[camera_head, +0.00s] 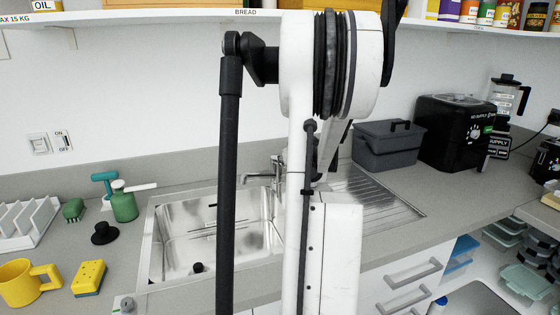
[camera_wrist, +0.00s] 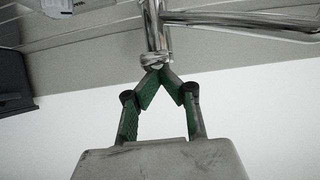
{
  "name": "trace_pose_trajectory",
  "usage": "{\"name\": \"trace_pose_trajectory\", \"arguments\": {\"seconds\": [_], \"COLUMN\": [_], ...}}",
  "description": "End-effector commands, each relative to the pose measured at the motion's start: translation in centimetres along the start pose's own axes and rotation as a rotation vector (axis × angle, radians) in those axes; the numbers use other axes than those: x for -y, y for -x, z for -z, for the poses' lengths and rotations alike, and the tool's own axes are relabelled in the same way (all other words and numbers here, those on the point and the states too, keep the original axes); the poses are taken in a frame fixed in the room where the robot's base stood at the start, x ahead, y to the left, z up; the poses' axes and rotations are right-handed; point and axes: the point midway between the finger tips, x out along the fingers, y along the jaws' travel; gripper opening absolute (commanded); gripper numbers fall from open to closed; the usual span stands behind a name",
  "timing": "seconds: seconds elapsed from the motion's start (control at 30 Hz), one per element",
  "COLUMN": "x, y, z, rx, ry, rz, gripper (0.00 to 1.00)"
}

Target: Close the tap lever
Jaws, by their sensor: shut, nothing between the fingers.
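The chrome tap (camera_head: 277,172) stands at the back edge of the steel sink, with its spout (camera_head: 256,177) pointing left over the basin. In the wrist view the tap's upright body (camera_wrist: 155,30) and its spout (camera_wrist: 240,20) show close up. My gripper (camera_wrist: 161,70) is shut and empty, its green-padded fingertips together right at the end of the tap body. I cannot tell whether they touch it. The lever is not clearly made out, so its position is unclear. In the head view my arm hides the gripper and part of the tap's right side.
The sink basin (camera_head: 170,240) lies below the tap, with a ribbed drainer (camera_head: 375,195) to its right. A dark grey box (camera_head: 387,147) and black appliance (camera_head: 452,135) stand behind the drainer. A green bottle (camera_head: 124,204), yellow mug (camera_head: 18,285) and sponge (camera_head: 89,277) are left.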

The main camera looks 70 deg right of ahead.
Motion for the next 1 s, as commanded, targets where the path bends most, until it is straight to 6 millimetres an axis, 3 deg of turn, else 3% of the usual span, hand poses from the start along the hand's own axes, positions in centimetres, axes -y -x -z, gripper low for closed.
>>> {"name": "trace_pose_trajectory", "arguments": {"seconds": [0.27, 0.53, 1.0], "x": [0.1, 0.8, 0.6], "y": [0.2, 1.8, 9.1], "z": [0.4, 4.3, 2.3], "rx": [0.001, 0.0, 0.001], "ry": [0.001, 0.006, 0.004], "rz": [0.001, 0.009, 0.007], "gripper": [0.0, 0.0, 0.0]}}
